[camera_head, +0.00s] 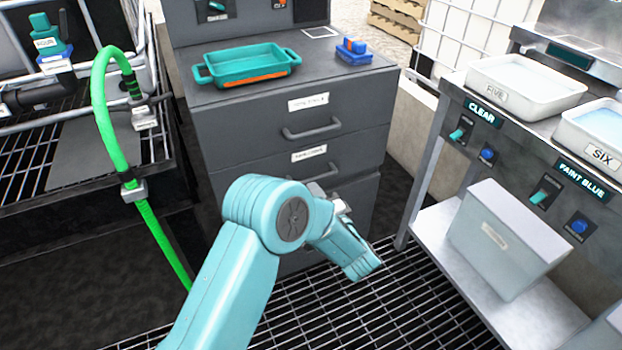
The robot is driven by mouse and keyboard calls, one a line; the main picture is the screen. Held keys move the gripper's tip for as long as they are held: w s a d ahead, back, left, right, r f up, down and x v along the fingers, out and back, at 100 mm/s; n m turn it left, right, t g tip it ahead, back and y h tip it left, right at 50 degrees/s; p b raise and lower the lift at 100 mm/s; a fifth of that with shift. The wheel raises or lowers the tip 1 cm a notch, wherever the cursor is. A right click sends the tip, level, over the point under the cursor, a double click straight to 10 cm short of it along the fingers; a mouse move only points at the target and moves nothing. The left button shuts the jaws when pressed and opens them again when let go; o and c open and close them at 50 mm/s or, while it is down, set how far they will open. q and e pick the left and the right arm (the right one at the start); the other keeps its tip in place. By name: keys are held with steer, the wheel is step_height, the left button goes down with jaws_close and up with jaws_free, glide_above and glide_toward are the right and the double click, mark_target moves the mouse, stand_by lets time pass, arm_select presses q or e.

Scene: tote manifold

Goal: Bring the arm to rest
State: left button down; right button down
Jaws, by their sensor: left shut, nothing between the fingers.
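My left arm, teal, comes up from the bottom of the head view and bends at a round joint. Its gripper (362,264) points down and to the right, over the grated floor in front of the dark drawer cabinet (290,132). The gripper is shut, with nothing held. It looks apart from the cabinet and from the bench at the right. My right gripper does not show.
A teal tray (247,66) and a blue block (353,51) sit on the cabinet. A green hose (101,115) hangs at the left. At the right, a bench holds white totes (525,86), with a lidded grey bin (508,240) below. Open grating (390,310) lies between.

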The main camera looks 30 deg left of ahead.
arm_select(q)
steer(key=s+a+f+m+h, duration=0.25)
steer(key=s+a+f, duration=0.2)
steer(key=f, duration=0.45)
steer(key=s+d+f+n+g+h, duration=0.1)
steer(key=s+d+f+h, duration=0.1)
steer(key=f+h, duration=0.15)
steer(key=s+d+f+n+h, duration=0.1)
steer(key=s+d+f+h, duration=0.15)
steer(key=f, duration=0.25)
steer(key=s+d+f+n+g+h, duration=0.35)
steer(key=s+d, duration=0.25)
steer(key=s, duration=0.2)
steer(key=s+d+f+n+g+h, duration=0.25)
steer(key=s+d+g+h, duration=0.2)
steer(key=s+d, duration=0.35)
steer(key=s+n+g+h, duration=0.2)
steer(key=s+n, duration=0.2)
steer(key=s, duration=0.2)
step_height(320, 180, up, 23)
steer(key=p, duration=2.3)
steer(key=shift+w+d+f, duration=0.15)
steer(key=shift+d, duration=0.05)
